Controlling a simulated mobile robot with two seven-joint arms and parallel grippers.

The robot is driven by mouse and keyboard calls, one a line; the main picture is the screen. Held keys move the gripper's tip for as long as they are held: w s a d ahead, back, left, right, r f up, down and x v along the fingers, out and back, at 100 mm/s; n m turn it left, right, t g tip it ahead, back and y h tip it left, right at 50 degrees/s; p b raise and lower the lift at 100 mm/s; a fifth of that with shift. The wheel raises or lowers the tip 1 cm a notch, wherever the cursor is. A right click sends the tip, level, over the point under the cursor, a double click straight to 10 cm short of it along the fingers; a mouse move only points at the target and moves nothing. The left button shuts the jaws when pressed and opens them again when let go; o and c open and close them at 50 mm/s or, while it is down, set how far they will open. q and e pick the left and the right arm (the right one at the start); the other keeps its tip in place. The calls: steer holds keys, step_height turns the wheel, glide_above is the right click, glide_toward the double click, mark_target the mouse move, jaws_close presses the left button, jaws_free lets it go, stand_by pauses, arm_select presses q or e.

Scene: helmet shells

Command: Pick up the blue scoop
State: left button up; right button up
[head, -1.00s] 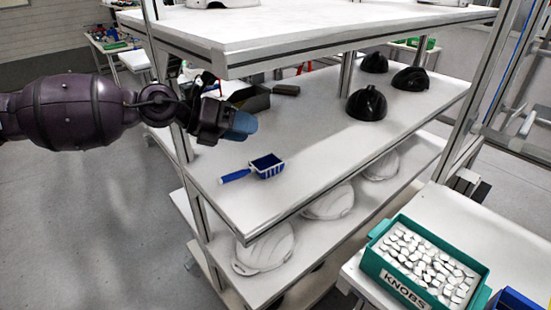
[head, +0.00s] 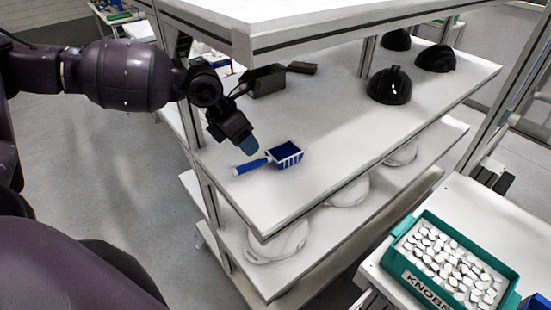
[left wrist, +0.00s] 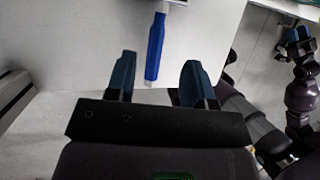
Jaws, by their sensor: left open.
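The blue scoop (head: 286,154) lies on the middle shelf near its front left corner, its handle pointing left. My left gripper (head: 248,146) is just above and behind the scoop's handle, tilted downward, apart from it. In the left wrist view, my left gripper (left wrist: 155,82) is open with its two blue fingertips spread. The scoop's blue handle (left wrist: 155,48) shows between and beyond the fingertips, with nothing held. Most of the scoop's pan is cut off at the top of that view.
The upper shelf (head: 290,25) overhangs the back. White shells (head: 278,243) sit below. A green knobs bin (head: 450,265) stands at right.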

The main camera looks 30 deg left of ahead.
mark_target(265, 162)
arm_select(q)
steer(key=shift+p+x, duration=0.55)
steer(key=shift+x, duration=3)
steer(key=shift+w+a, duration=0.1)
steer(key=shift+c, duration=0.4)
jaws_close()
